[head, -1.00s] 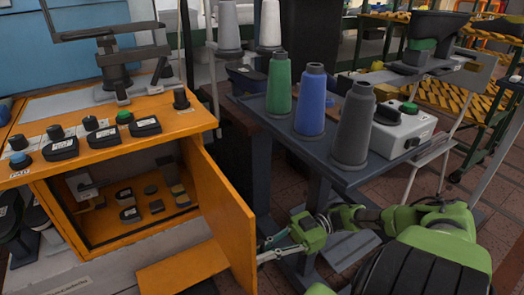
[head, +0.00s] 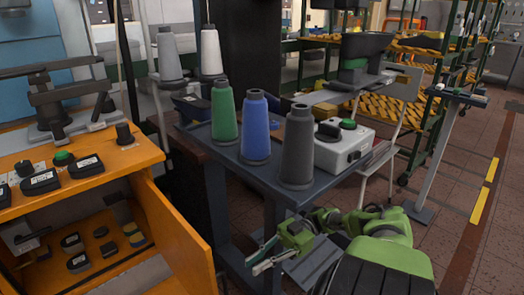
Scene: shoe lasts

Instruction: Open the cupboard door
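The cupboard door (head: 178,245) is an orange panel in the lower left of the head view. It stands wide open, swung outward from the right side of the orange cupboard (head: 105,165). Several small dark items show on the shelf inside. My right gripper (head: 253,262) is to the right of the door, beside the dark table's leg. Its two thin fingers are spread with nothing between them. A gap shows between its fingertips and the door's edge. The door's lower part is cut off by the frame. My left gripper is not in view.
A dark table (head: 228,160) stands right of the cupboard, with green (head: 224,112), blue (head: 256,130) and grey (head: 297,150) thread cones and a white control box (head: 343,147).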

